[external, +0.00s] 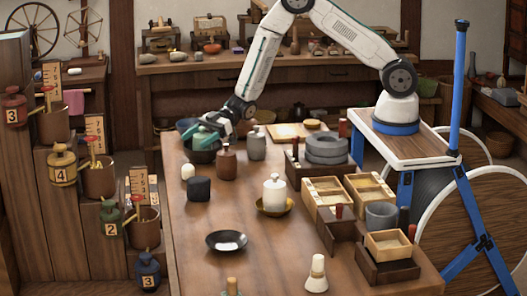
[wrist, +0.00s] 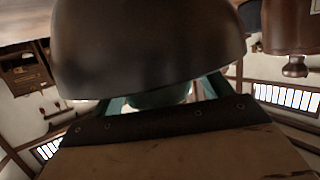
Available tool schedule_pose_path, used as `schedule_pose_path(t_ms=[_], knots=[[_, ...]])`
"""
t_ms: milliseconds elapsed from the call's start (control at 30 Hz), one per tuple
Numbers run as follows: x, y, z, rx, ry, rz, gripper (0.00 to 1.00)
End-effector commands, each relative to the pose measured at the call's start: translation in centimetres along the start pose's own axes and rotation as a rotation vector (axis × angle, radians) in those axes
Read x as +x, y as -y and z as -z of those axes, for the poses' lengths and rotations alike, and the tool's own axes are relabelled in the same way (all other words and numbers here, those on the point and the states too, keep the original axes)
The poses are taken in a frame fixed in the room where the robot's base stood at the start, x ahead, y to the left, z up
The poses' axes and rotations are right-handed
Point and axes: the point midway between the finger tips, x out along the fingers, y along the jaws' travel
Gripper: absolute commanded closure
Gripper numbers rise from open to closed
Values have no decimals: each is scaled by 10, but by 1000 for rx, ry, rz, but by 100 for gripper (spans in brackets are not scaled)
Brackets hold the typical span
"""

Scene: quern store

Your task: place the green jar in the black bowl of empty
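My gripper (external: 205,135) is low over a black bowl (external: 203,152) at the far left of the table. In the wrist view the bowl's dark curved side (wrist: 150,45) fills the upper middle. A rounded green thing, seemingly the green jar (wrist: 160,97), shows between my teal fingers, partly hidden by the bowl. In the external view, green fingers and jar are hard to tell apart, and whether the fingers press on the jar is unclear. A green jar-like can (external: 111,217) marked 2 hangs by the left steps.
A brown jar (external: 227,162) and a grey jar (external: 257,143) stand right of the bowl. A white jar (external: 274,190) sits on a yellow dish. Boxes (external: 325,193) crowd the right side.

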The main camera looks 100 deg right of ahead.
Motion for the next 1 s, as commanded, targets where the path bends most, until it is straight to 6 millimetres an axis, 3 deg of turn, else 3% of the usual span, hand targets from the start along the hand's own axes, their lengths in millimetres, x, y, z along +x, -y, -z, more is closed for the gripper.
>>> schedule_pose_path(t_ms=[367,800,1000], knots=[[-8,-1,3,1,0,-1,22],[-96,-1,3,1,0,-3,22],[-118,-1,3,0,0,-1,22]])
